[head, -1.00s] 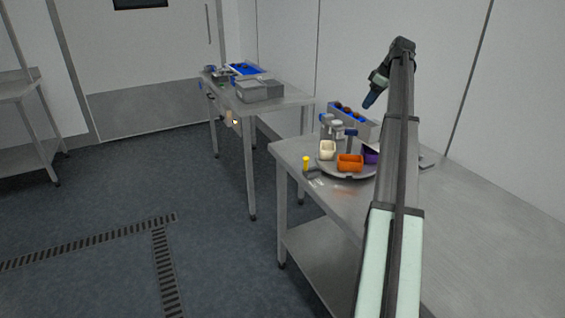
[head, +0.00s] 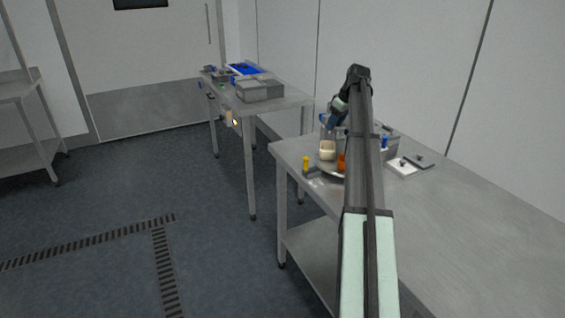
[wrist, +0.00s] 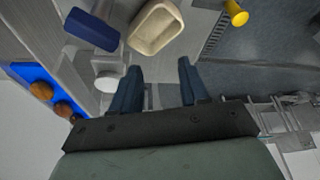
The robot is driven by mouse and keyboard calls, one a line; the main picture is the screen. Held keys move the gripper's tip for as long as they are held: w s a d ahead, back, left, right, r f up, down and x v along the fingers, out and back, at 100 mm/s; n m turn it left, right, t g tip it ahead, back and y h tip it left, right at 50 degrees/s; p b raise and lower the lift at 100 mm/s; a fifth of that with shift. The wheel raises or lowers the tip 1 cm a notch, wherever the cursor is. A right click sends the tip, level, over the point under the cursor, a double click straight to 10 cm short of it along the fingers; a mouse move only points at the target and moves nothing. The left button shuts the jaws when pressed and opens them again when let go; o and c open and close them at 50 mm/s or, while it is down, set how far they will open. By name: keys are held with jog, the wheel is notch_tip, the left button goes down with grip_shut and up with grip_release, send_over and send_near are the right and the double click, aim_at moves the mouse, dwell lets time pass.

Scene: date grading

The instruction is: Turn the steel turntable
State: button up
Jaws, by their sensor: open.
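The steel turntable (head: 328,172) is a round grey disc on the near table, mostly hidden behind my arm in the head view. A cream bin (head: 327,151) stands on its left side, and a sliver of an orange bin (head: 341,162) shows beside my arm. My gripper (head: 335,120) has dark blue fingers and hangs above the back of the turntable. In the wrist view its fingers (wrist: 158,88) are apart with nothing between them. The cream bin (wrist: 156,27) and a dark blue block (wrist: 92,29) lie beyond the fingertips. I cannot tell whether the gripper touches anything.
A yellow-topped object (head: 305,163) stands at the near table's left edge. A blue tray with brown dates (wrist: 40,72) is at left in the wrist view. Another table (head: 290,97) stands behind.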

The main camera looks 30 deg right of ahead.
jog(key=w+a+f+m, duration=0.1)
jog(key=w+a+f, duration=0.2)
jog(key=a+f, duration=0.4)
jog(key=w+a+f+m+h, duration=0.1)
jog(key=w+a+f+m, duration=0.1)
jog(key=a+f, duration=0.6)
jog(key=w+a, duration=0.1)
jog(key=a, duration=0.3)
jog(key=shift+w+a+f+h, duration=0.15)
jog(key=shift+f+h, duration=0.1)
jog(key=shift+h, duration=0.05)
